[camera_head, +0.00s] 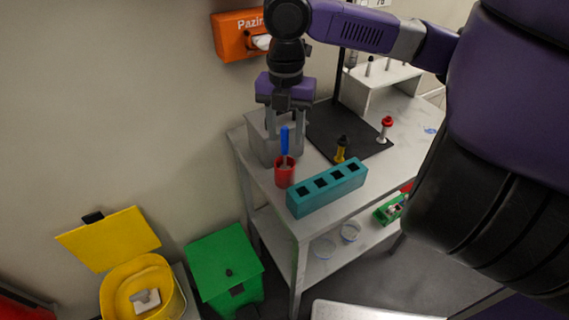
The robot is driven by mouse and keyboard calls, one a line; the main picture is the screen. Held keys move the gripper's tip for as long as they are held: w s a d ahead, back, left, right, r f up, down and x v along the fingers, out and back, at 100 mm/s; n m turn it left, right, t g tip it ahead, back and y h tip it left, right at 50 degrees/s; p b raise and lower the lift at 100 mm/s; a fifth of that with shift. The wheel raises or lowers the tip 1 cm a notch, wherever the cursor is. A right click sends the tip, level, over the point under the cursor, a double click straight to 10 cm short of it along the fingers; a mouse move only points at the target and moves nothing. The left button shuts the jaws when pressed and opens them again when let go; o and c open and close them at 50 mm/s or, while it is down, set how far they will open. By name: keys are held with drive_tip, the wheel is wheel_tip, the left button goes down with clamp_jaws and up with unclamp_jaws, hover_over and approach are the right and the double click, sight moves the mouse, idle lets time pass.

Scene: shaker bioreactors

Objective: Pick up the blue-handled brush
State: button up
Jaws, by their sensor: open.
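The blue-handled brush (284,139) stands upright in a red cup (284,176) near the left front of the table. Its blue handle points up and its lower end is hidden in the cup. My gripper (285,128) points down over the brush, with its two fingers apart. The handle shows between the fingers in the picture; I cannot tell whether either finger touches it.
A teal block with square holes (328,193) sits right of the cup. A grey box (256,141) stands behind it. A black mat (322,131) holds yellow (340,152) and red-topped (385,132) items. Yellow (108,296) and green (222,268) bins stand below left.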

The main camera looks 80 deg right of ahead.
sight(285, 153)
drive_tip(key=shift+w+f, duration=0.1)
drive_tip(key=shift+f, duration=2.05)
clamp_jaws()
